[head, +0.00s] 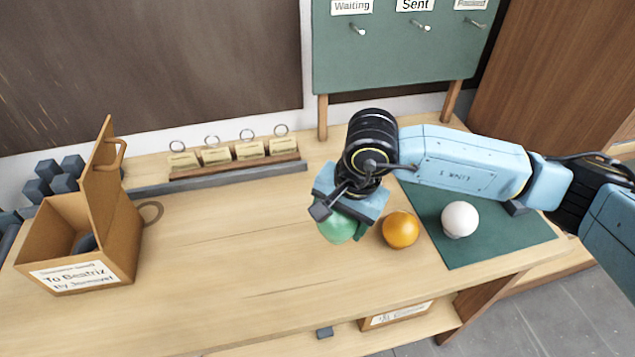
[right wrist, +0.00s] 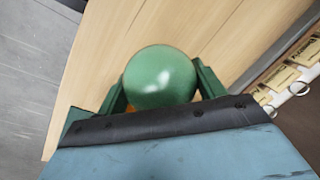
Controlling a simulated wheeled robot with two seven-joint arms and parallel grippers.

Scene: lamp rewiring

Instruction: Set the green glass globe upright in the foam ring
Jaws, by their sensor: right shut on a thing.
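The green glass globe (head: 334,230) is held in my right gripper (head: 342,214) over the middle of the wooden table. In the right wrist view, the globe (right wrist: 160,77) sits between the two green fingers, which are shut on it. Whether the globe touches the table is hard to tell. A dark curved piece (head: 84,243) shows inside the open brown box (head: 125,245) at the left. It may be the foam ring, but most of it is hidden by the box walls. My left gripper is not in view.
An orange globe (head: 400,230) lies close right of the green one, and a white globe (head: 459,219) rests on a dark green mat (head: 478,252). Ringed tags (head: 215,156) stand in a rack behind. Dark blocks (head: 62,183) stand behind the box. The table's middle left is clear.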

